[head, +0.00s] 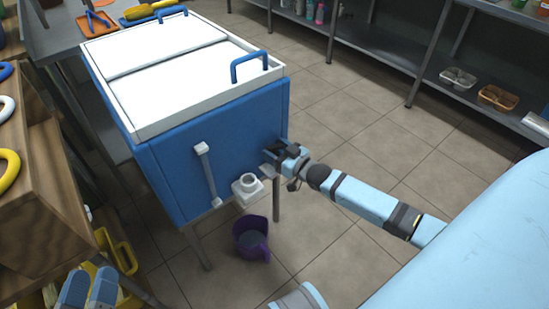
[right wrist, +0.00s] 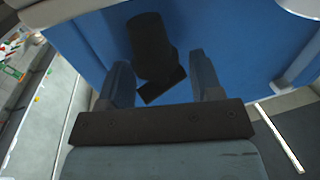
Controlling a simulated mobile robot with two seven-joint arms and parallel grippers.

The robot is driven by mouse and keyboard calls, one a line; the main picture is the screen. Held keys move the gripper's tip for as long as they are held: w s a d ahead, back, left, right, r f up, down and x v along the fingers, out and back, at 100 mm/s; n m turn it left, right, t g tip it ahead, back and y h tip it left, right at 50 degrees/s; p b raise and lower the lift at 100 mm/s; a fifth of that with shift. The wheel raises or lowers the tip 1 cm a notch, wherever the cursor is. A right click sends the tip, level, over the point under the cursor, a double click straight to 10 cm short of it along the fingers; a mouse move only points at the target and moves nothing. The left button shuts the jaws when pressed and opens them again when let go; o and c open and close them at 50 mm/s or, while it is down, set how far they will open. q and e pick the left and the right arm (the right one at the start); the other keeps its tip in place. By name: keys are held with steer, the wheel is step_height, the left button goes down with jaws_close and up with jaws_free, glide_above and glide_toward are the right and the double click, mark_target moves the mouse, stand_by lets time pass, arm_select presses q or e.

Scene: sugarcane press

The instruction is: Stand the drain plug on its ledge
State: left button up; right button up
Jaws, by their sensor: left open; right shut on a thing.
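The black drain plug (right wrist: 152,45) shows in the right wrist view between and just beyond my right gripper's fingers, against the blue wall. My right gripper (right wrist: 162,82) is shut on it. In the head view my right gripper (head: 278,157) is at the front right corner of the blue tank (head: 180,172), right of the white drain spout (head: 248,187). A small pale ledge (head: 268,173) shows just below the gripper, partly hidden. Whether the plug touches it I cannot tell. My left gripper (head: 88,289) is open and empty at the bottom left.
A purple jug (head: 251,239) stands on the floor below the spout. A grey upright handle (head: 207,174) is on the tank's front. The tank has white lids (head: 190,75). A wooden rack (head: 40,200) and yellow crates (head: 118,255) stand left. The tiled floor at right is clear.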

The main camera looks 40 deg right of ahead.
arm_select(q)
steer(key=shift+d+f+g+b, duration=0.1)
steer(key=shift+f+g+b, duration=0.45)
steer(key=shift+f, duration=0.85)
arm_select(e)
steer(key=shift+w+f, duration=0.2)
steer(key=shift+f, duration=1.1)
steer(key=shift+f, duration=0.15)
steer(key=o, duration=0.7)
